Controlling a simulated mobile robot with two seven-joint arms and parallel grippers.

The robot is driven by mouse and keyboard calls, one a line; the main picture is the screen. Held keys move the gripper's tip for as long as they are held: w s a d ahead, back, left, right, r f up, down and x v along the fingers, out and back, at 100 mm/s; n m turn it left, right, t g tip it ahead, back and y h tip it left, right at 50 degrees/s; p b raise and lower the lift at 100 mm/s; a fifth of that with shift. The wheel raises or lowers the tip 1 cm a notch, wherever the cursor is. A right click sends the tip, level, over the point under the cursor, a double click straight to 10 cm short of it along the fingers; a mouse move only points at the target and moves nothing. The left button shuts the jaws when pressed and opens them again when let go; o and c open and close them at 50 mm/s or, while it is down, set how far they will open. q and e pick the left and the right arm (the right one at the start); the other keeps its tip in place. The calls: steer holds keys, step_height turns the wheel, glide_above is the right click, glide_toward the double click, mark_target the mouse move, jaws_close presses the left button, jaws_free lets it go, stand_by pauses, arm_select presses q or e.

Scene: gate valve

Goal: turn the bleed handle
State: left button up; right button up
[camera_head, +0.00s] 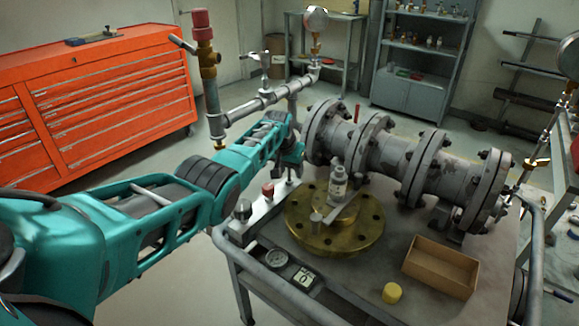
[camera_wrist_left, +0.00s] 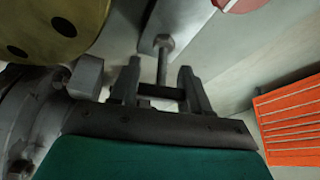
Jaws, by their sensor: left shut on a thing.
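My left gripper (camera_head: 290,165) is at the end of the teal arm, at the near left of the grey flanged valve body (camera_head: 385,155). In the left wrist view the gripper (camera_wrist_left: 161,88) has its two fingers on either side of a thin grey stem with a rounded end, which I take as the bleed handle (camera_wrist_left: 163,55). The gripper is shut on it. In the head view the gripper and arm mostly hide this handle. My right gripper is not in view.
A pipe with a red-capped valve (camera_head: 203,25) rises behind my arm. An orange cabinet (camera_head: 110,90) stands left.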

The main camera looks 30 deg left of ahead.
arm_select(q)
steer(key=shift+m+h+b, duration=0.45)
steer(key=shift+m+h, duration=0.15)
steer(key=shift+m, duration=0.8)
steer(key=shift+d+r, duration=0.1)
steer(key=o, duration=1.1)
steer(key=shift+c, duration=0.2)
steer(key=shift+p+v, duration=1)
steer(key=shift+v, duration=0.35)
steer(key=shift+s+r, duration=0.1)
steer(key=shift+r, duration=0.25)
steer(key=v, duration=0.9)
steer(key=shift+r, duration=0.15)
